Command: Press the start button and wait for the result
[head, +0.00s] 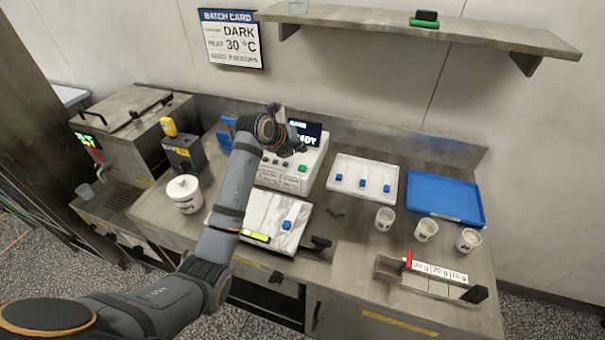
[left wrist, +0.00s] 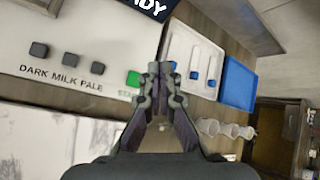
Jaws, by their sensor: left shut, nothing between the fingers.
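The white control machine (head: 313,170) stands at the back middle of the counter. Its green start button (head: 302,168) is at the right of the front panel and also shows in the left wrist view (left wrist: 133,79), where its label is partly hidden by the fingers. A row of grey buttons marked DARK, MILK and PALE (left wrist: 72,60) lies left of it. The dark display (head: 306,130) is partly covered by my arm; its visible letters end in "DY". My left gripper (head: 297,150) is shut and empty, its tips close beside the green button. Contact cannot be told. My right gripper is out of view.
A marble slab (head: 270,222) lies in front of the machine. A white tray with blue-handled tools (head: 375,167), a blue tray (head: 462,213) and several cups (head: 384,219) stand to the right. A white tub (head: 186,203) is left of my arm. A shelf (head: 460,30) hangs above.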

